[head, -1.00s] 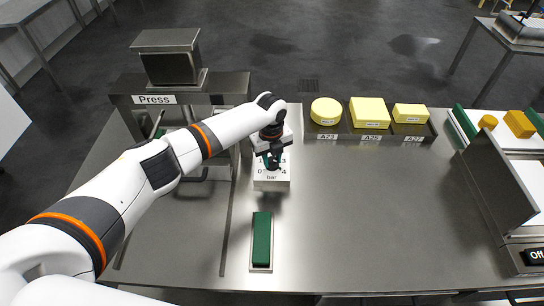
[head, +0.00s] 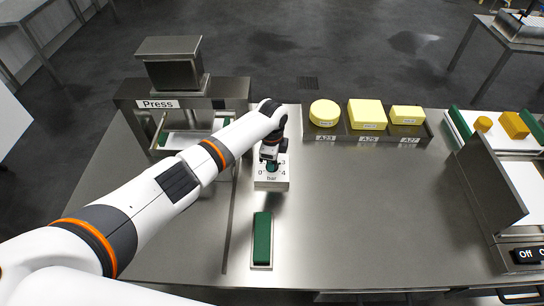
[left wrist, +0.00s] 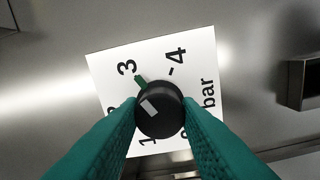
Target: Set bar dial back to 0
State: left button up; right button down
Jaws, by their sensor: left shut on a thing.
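In the left wrist view, the dial's black round knob (left wrist: 166,118) sits on the white plate (left wrist: 205,62). A green pointer (left wrist: 140,81) sticks out from the knob towards the 3. The 0 is largely hidden by a finger there. My left gripper (head: 271,164) is over the dial, its green fingers shut on the knob from both sides. My right gripper is not in view.
The press (head: 180,95) stands left of the dial. A long green block (head: 262,237) lies in front of it. A rack (head: 340,130) with yellow cheeses stands behind to the right. A device with an Off label (head: 525,254) is at far right. The table between is clear.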

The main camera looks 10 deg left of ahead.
pick_arm(q)
jog(key=n+p, duration=0.1)
jog(key=n, duration=0.3)
jog(key=shift+r+n, duration=0.1)
jog(key=shift+n, duration=0.2)
jog(key=n+p, duration=0.1)
jog(key=n, duration=0.3)
jog(key=shift+n+p, duration=0.3)
jog(key=shift+p, duration=0.05)
jog(key=n, duration=0.3)
jog(key=shift+n+p, duration=0.3)
jog(key=shift+p, duration=0.05)
jog(key=n, duration=0.9)
jog(key=shift+w+p, duration=0.1)
jog(key=shift+p, duration=0.25)
jog(key=n, duration=1.4)
jog(key=shift+n, duration=0.3)
